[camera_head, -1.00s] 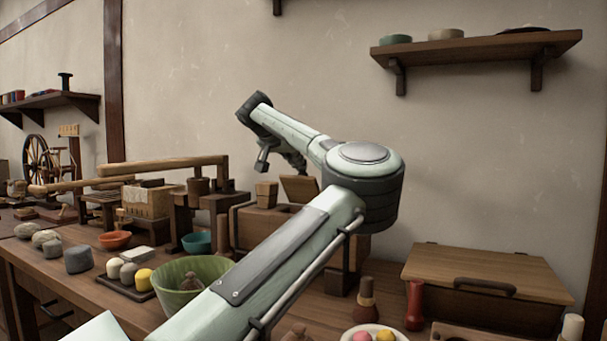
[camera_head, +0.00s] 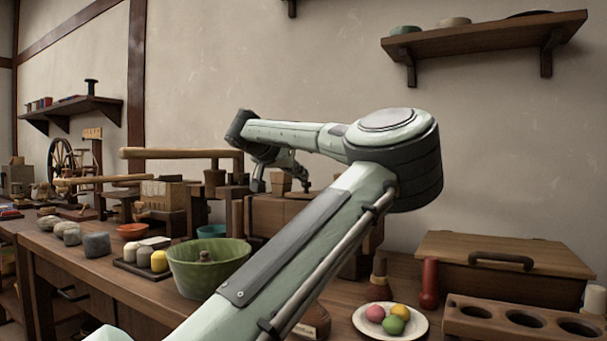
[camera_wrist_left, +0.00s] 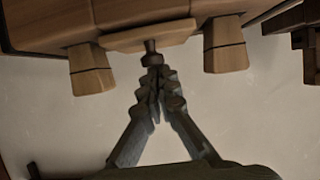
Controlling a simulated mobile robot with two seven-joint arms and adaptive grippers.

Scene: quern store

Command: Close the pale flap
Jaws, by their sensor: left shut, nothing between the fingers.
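My left gripper (camera_head: 303,186) is shut and empty above the wooden chest (camera_head: 266,214), partly hidden by my own arm. In the left wrist view, my gripper's closed fingertips (camera_wrist_left: 154,72) are at a small dark knob (camera_wrist_left: 152,56); I cannot tell whether they touch. The knob is at the edge of a paler board (camera_wrist_left: 150,36), which looks like the pale flap, between two wooden blocks (camera_wrist_left: 91,72) (camera_wrist_left: 225,50). In the head view the flap no longer shows standing up; its exact angle is unclear. My right gripper is not in view.
A green bowl (camera_head: 208,270), a plate (camera_head: 418,322) of coloured balls and a red bottle (camera_head: 429,282) stand on the bench. A lidded box (camera_head: 505,255) and a holed wooden block (camera_head: 520,325) are at right. A wall shelf (camera_head: 485,42) hangs above.

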